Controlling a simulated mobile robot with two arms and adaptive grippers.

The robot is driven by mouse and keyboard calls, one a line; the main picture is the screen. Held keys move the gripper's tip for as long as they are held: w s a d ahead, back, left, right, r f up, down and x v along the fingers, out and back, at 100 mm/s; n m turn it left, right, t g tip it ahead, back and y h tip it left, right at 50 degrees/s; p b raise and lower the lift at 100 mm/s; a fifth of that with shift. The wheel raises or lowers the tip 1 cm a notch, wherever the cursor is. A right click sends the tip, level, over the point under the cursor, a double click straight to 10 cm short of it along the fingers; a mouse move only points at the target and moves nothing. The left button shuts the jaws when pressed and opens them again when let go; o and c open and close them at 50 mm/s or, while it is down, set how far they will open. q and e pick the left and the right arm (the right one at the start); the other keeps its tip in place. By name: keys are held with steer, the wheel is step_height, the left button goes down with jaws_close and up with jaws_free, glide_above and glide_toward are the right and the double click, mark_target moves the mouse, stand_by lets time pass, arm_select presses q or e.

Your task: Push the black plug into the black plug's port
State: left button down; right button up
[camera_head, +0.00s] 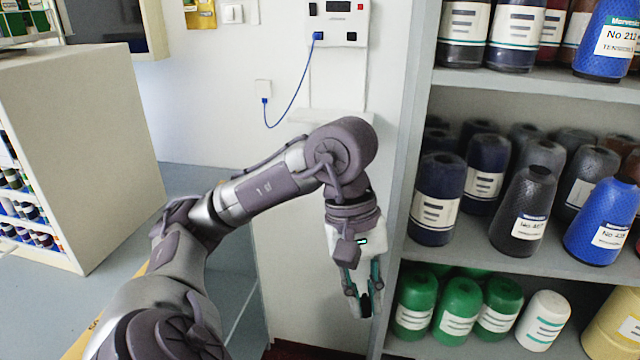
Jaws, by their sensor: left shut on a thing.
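My left gripper (363,300) hangs down on the left arm, in front of the wall beside the shelf. Its fingers are closed on a small dark thing, probably the black plug (365,304); the fingers hide much of it. A white panel (338,22) with small coloured squares and a dark slot is on the wall at the top, well above the gripper. Which of its openings is the black plug's port, I cannot tell. The held thing is well apart from the panel. My right gripper is not in view.
A blue plug (318,36) sits in the panel, its blue cable (291,107) hanging to a wall box (263,89). A grey shelf (520,87) of thread cones stands close to the gripper's right. A white cabinet (100,130) stands left. The wall below the panel is mostly clear.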

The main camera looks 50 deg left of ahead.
arm_select(q)
steer(key=w+d+f+m+g, duration=0.1)
steer(key=w+d+f+m, duration=0.1)
steer(key=f+m, duration=0.3)
steer(key=w+d+f+m+g+y, duration=0.1)
steer(key=w+d+f+m, duration=0.2)
steer(key=d+f+m, duration=0.2)
step_height(320, 180, down, 4)
steer(key=shift+w+d+r+m+g+y, duration=0.2)
steer(key=shift+d+m+g+y, duration=0.15)
steer(key=shift+m, duration=0.45)
steer(key=shift+s+a, duration=0.1)
